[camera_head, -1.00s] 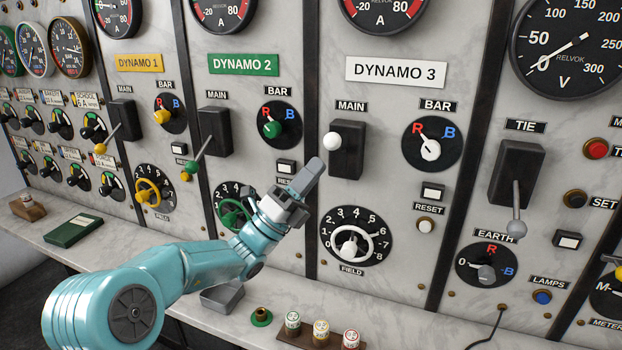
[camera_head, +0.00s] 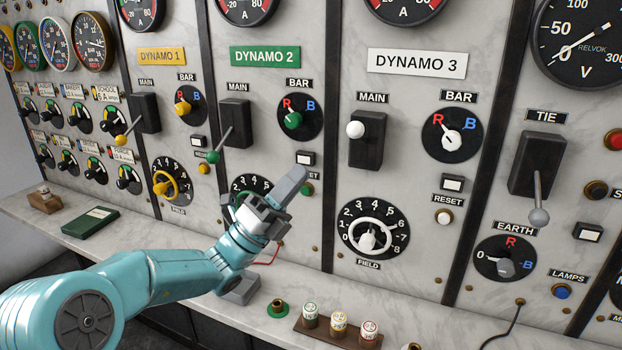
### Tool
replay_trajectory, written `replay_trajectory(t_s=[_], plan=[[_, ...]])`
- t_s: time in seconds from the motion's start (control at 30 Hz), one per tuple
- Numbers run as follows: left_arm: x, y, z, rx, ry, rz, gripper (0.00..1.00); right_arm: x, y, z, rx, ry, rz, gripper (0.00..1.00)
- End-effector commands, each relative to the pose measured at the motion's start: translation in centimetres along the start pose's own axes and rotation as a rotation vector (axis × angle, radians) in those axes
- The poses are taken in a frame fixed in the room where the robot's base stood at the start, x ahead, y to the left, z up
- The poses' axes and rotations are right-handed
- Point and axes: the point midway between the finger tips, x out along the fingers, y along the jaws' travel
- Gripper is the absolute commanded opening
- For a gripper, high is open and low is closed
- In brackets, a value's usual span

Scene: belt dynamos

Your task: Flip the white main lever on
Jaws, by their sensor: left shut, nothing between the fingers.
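The white main lever (camera_head: 355,130) is on the DYNAMO 3 panel, under the MAIN label. Its round white knob shows in front of the upper part of a dark housing (camera_head: 367,145); its shaft is hidden behind the knob. My left gripper (camera_head: 298,177) is shut and empty. Its fingers point up and right, below and left of the white knob, with a clear gap between them. It is in front of the panel near the DYNAMO 2 field dial (camera_head: 250,187). My right gripper is out of view.
The yellow main lever (camera_head: 121,140) and green main lever (camera_head: 213,156) hang downward left of the white one. The TIE lever (camera_head: 538,214) hangs down at right. The DYNAMO 3 field wheel (camera_head: 375,232) is below the white lever. Three capped fuses (camera_head: 339,323) stand on the shelf.

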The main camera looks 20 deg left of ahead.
Motion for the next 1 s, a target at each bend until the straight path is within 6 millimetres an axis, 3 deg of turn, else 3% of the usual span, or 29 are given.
replay_trajectory(t_s=[0.2,0.5,0.9,1.0], plan=[[-2.8,-1.9,0.4,0.002,-0.001,0.001,0.00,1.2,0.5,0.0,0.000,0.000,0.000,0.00],[-3.6,-2.8,0.5,0.000,0.000,0.000,0.00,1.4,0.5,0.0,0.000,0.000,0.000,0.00],[-3.6,-2.8,0.4,-0.005,0.002,-0.001,0.00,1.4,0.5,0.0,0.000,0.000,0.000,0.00],[-4.0,-0.6,-1.0,-0.054,0.007,0.022,0.00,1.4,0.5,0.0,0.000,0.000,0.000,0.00]])
